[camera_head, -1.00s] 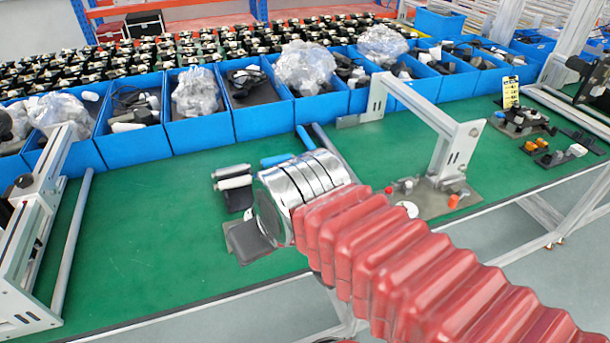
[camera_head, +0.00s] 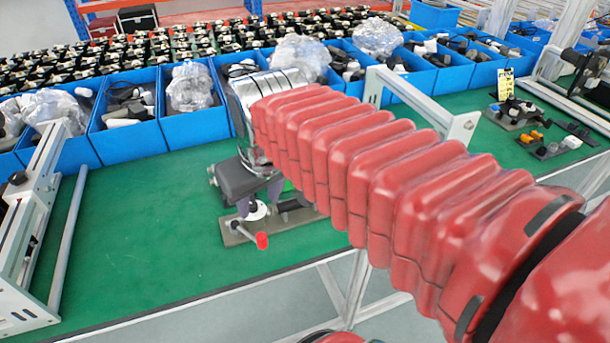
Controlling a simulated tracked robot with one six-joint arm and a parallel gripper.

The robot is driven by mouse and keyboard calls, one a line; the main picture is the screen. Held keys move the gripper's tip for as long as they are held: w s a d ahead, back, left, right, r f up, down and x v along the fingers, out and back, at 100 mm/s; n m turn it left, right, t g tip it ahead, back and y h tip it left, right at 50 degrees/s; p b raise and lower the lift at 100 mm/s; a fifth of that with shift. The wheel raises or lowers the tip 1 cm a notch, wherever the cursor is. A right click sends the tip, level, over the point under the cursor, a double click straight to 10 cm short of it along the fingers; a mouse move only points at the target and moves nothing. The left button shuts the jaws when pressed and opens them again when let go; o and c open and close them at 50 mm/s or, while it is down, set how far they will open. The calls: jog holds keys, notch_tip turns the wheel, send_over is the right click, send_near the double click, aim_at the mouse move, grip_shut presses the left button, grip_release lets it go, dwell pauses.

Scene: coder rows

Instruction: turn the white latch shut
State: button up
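The white latch (camera_head: 257,211) is a small white round part on a grey metal plate (camera_head: 237,233) on the green bench, in the middle of the head view. A red-ended lever (camera_head: 262,240) sticks out beside it towards the bench's front edge. My gripper (camera_head: 259,200) points down over the plate. Its two dark fingers are apart, with the white latch showing between and just below their tips. I cannot tell whether they touch it. My red-sleeved arm comes from the right and hides the plate's right part.
Blue bins (camera_head: 193,125) with bagged parts line the back of the bench. A white metal frame (camera_head: 458,128) stands behind my arm. Another frame with a grey rod (camera_head: 68,240) stands at the left. The green bench (camera_head: 140,240) between that frame and the plate is clear.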

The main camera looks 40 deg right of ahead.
jog(key=w+d+f+g, duration=0.1)
jog(key=w+d+g, duration=0.1)
jog(key=w+d, duration=0.5)
jog(key=w+d+f+g, duration=0.2)
jog(key=w+d, duration=0.6)
jog(key=d, duration=0.5)
jog(key=shift+w+d, duration=0.15)
jog(key=shift+d, duration=0.2)
jog(key=shift+f, duration=0.15)
notch_tip(320, 180, down, 14)
jog(key=shift+r, duration=0.1)
jog(key=shift+c, duration=0.5)
grip_shut()
